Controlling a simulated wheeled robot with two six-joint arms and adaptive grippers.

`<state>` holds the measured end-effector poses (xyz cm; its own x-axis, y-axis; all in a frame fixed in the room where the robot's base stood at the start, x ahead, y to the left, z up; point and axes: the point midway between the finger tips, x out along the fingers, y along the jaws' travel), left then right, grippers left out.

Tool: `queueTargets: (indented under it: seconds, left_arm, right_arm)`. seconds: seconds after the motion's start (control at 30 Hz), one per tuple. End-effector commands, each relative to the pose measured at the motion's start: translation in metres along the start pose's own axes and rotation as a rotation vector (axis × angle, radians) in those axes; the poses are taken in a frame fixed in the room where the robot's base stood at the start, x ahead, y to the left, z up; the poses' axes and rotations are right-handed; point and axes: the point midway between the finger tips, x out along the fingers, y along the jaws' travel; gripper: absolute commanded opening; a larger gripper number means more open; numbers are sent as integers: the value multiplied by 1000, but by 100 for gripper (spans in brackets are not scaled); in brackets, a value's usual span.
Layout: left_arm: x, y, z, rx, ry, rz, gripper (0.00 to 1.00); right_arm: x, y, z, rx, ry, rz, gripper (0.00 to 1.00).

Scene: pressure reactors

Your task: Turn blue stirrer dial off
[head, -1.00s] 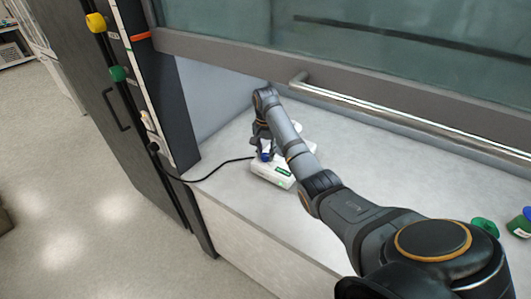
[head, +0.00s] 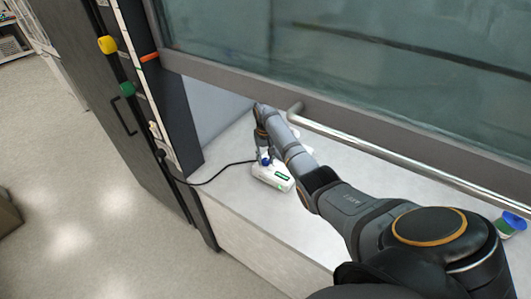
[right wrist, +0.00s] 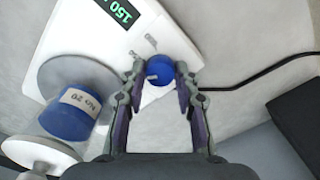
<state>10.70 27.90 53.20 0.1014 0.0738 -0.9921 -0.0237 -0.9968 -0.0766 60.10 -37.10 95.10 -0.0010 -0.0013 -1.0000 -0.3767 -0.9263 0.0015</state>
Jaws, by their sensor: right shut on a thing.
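The white stirrer (head: 274,179) sits on the bench inside the fume hood. Its blue dial (right wrist: 160,70) is on the front edge, with a white mark pointing to the left in the right wrist view. My right gripper (right wrist: 162,76) is shut on the dial, one finger on each side of it. In the head view the blue dial (head: 265,161) shows just below the right gripper (head: 264,154), and part of the stirrer is hidden behind my arm. The stirrer's display (right wrist: 120,10) shows green digits that look like 150. My left gripper is not in view.
A black cable (head: 222,171) runs left from the stirrer. The raised sash with its handle (head: 400,152) hangs over the bench. Another blue-topped container (head: 511,223) stands far right.

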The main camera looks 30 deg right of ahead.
Motion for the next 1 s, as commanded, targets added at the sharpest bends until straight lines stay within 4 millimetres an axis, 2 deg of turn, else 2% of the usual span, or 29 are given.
queueTargets:
  seconds: [0.1,0.5,1.0]
  left_arm:
    - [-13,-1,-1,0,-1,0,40]
    - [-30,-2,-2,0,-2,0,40]
    - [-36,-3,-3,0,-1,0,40]
  right_arm:
    - [-4,0,0,-107,-1,0,0]
    - [-2,0,0,-428,0,0,0]
    - [-1,-1,-1,-593,2,0,0]
